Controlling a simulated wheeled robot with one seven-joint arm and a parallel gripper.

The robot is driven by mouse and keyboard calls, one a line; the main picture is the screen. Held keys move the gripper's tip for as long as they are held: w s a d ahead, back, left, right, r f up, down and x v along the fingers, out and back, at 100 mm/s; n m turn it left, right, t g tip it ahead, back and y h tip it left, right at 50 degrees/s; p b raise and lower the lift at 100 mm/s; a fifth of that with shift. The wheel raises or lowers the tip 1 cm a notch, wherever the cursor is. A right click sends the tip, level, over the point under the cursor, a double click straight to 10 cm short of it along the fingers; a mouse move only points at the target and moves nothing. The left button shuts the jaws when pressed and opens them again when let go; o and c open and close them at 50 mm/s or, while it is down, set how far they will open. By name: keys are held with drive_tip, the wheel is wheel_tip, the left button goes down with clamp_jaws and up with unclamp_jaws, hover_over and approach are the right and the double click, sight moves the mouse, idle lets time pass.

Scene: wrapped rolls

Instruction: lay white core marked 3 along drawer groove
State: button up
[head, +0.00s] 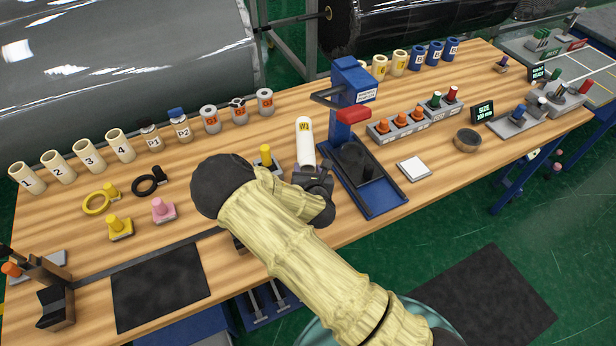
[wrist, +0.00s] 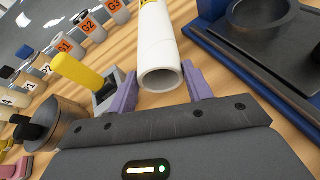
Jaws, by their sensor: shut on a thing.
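A white hollow core (head: 305,150) with a yellow label is at the middle of the workbench, left of the blue press. The label starts with W; its digit is too small to read surely. In the wrist view the core (wrist: 160,45) points away from me, its open end towards the camera. My gripper (head: 312,178) is shut on the core near that end, with one purple finger (wrist: 160,90) on each side. A blue drawer (head: 268,307) with pale long parts shows below the bench's front edge, partly hidden by my arm. I cannot make out its groove.
The blue press (head: 352,90) with its tray stands just right of the core. A yellow-handled piece (head: 266,156) is close on the left. Cream cores (head: 90,157) and grey rolls (head: 238,110) line the back. A black mat (head: 160,287) lies clear at front left.

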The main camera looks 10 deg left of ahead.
wheel_tip(320, 180, down, 4)
drive_tip(key=shift+r+p, duration=0.2)
drive_tip(key=shift+p, duration=0.1)
drive_tip(key=o, duration=1.1)
drive_tip(key=shift+c, duration=0.2)
drive_tip(key=b+v, duration=0.2)
drive_tip(key=v, duration=1)
